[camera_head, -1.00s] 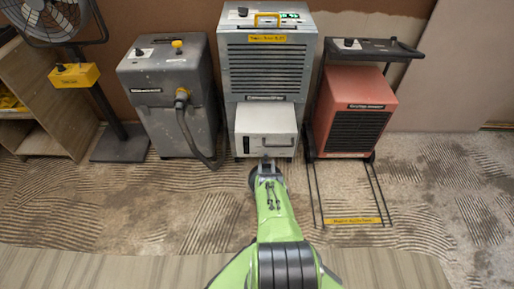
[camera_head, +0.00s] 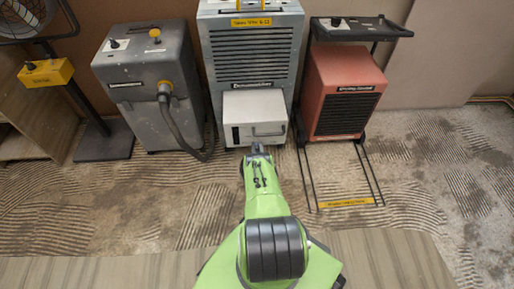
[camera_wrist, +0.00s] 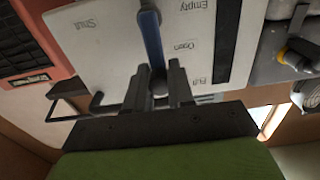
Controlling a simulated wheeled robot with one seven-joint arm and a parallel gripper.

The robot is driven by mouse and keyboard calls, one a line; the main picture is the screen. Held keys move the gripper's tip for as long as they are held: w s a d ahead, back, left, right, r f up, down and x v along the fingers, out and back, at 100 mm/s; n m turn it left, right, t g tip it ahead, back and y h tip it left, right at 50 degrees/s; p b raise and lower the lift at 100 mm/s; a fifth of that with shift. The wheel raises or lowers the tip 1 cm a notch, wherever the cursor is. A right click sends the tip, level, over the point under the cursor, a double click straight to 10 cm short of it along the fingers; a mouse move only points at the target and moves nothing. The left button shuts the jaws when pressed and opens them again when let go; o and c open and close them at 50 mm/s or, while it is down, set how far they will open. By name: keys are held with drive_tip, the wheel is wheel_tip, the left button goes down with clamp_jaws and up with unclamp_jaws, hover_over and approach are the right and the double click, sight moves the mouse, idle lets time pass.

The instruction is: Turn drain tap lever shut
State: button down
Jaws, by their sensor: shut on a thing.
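A blue lever (camera_wrist: 151,38) stands out from a pale panel (camera_wrist: 105,55) in the wrist view. The panel carries the words Shut to the lever's left and Open to its right, with Empty and Full beside a dark strip. My gripper (camera_wrist: 159,80) is shut on the lower end of the lever. In the head view, my gripper (camera_head: 257,150) is at the lower edge of the pale tank (camera_head: 262,104) on the middle grey machine (camera_head: 212,70). The lever is too small or hidden there.
A grey unit with a hose (camera_head: 132,100) stands to the left, and a red heater on a frame (camera_head: 318,80) close to the right. A yellow-boxed fan stand (camera_head: 100,118) is farther left. The ridged floor (camera_head: 110,195) in front is clear.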

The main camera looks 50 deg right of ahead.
drive_tip(key=m, duration=0.1)
drive_tip(key=s+d+m, duration=0.1)
drive_tip(key=m, duration=0.1)
drive_tip(key=shift+f, duration=0.1)
drive_tip(key=c, duration=1)
unclamp_jaws()
drive_tip(key=shift+a, duration=0.1)
